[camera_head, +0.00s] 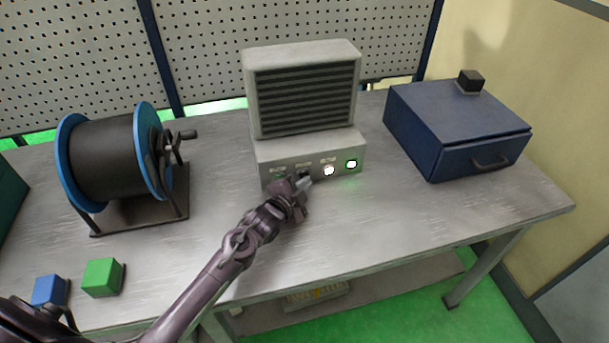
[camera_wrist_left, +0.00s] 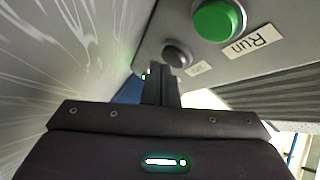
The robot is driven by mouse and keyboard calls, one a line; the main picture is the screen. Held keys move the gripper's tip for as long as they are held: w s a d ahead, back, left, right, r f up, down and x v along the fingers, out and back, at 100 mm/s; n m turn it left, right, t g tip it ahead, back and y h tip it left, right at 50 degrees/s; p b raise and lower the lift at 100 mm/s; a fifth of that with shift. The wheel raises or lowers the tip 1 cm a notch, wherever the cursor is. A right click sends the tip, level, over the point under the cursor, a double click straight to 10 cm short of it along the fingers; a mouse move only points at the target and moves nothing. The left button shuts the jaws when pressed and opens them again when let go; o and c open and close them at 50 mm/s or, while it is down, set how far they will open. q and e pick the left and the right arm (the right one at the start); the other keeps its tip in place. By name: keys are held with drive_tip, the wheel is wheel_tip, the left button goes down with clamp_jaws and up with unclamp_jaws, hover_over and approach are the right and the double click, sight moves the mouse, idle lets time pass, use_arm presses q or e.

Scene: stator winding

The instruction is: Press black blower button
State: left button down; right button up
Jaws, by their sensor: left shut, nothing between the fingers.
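The blower (camera_head: 304,100) is a grey box with a slatted front, standing on the table. Its lower front panel has a row of labelled buttons and lights. My left gripper (camera_head: 303,183) is shut and empty, right at the panel, and covers part of its left half. In the left wrist view, the dark round button (camera_wrist_left: 176,55) sits just beyond the left fingertips (camera_wrist_left: 160,72), slightly to their right. A larger green button (camera_wrist_left: 218,18) labelled "Run" is beside it. I cannot tell whether the fingertips touch the dark button. My right gripper is not in view.
A black spool with blue rims (camera_head: 110,160) stands left on the metal table (camera_head: 370,235). A dark blue box (camera_head: 450,125) with a handle and a small black cube (camera_head: 470,81) on top is at right. A green cube (camera_head: 103,277) and a blue cube (camera_head: 50,290) lie front left.

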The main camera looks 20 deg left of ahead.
use_arm(q)
drive_tip(key=shift+w+a, duration=0.25)
drive_tip(key=shift+w, duration=0.1)
idle(0.6)
drive_tip(key=shift+s+d, duration=0.1)
drive_tip(key=shift+s+d+p, duration=0.35)
drive_tip(key=shift+s, duration=0.25)
drive_tip(key=shift+s+d+p, duration=0.35)
drive_tip(key=shift+s+p, duration=0.1)
drive_tip(key=shift+s+d+p, duration=0.4)
drive_tip(key=shift+s+d, duration=0.15)
drive_tip(key=shift+s, duration=0.25)
drive_tip(key=shift+s+d+p, duration=0.4)
drive_tip(key=shift+s+d, duration=0.15)
drive_tip(key=shift+s, duration=0.25)
drive_tip(key=shift+s+f, duration=0.1)
